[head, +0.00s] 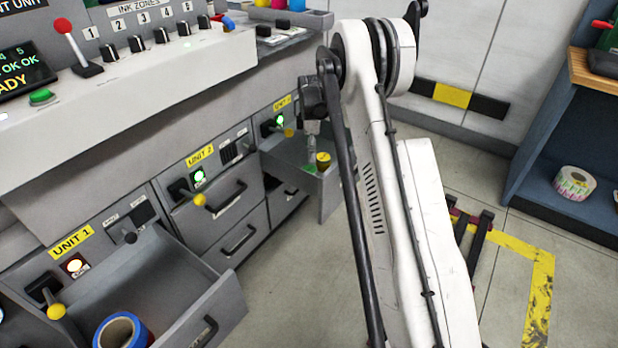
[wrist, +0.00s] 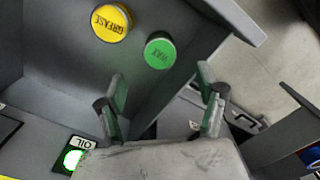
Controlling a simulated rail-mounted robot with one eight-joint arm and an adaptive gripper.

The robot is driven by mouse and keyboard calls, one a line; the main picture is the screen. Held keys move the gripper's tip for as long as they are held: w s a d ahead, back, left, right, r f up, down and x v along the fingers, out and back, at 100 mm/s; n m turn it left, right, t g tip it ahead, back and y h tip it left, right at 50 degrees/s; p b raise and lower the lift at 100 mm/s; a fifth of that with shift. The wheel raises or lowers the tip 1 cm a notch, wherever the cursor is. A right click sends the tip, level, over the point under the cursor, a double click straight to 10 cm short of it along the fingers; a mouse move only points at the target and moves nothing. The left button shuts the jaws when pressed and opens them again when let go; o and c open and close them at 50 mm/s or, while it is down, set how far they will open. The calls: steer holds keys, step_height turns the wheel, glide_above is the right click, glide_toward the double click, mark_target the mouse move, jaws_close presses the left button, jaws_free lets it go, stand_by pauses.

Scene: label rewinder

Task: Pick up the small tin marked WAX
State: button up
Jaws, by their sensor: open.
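The small tin marked WAX (wrist: 160,53) has a round green lid and stands in an open grey drawer (wrist: 190,28). In the wrist view it lies just beyond the fingertips, roughly centred between them. My gripper (wrist: 162,80) is open and empty, with green pads on its fingers. Whether the fingers are level with the tin or above it I cannot tell. In the head view my gripper (head: 312,130) hangs over the far drawer (head: 332,192), and the green tin (head: 309,168) is only just visible below it.
A yellow tin marked GREASE (wrist: 111,22) stands close beside the green tin, to its left in the wrist view. The drawer walls enclose both. The near drawer (head: 160,270) under UNIT 1 is also open and holds a blue-rimmed roll (head: 122,330).

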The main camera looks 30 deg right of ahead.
mark_target(310, 169)
step_height(310, 169, down, 10)
steer(key=b, duration=0.3)
steer(key=shift+w+a+f, duration=0.1)
steer(key=shift+f, duration=0.15)
steer(key=shift+r, duration=0.1)
steer(key=shift+c, duration=0.4)
steer(key=c, duration=1.3)
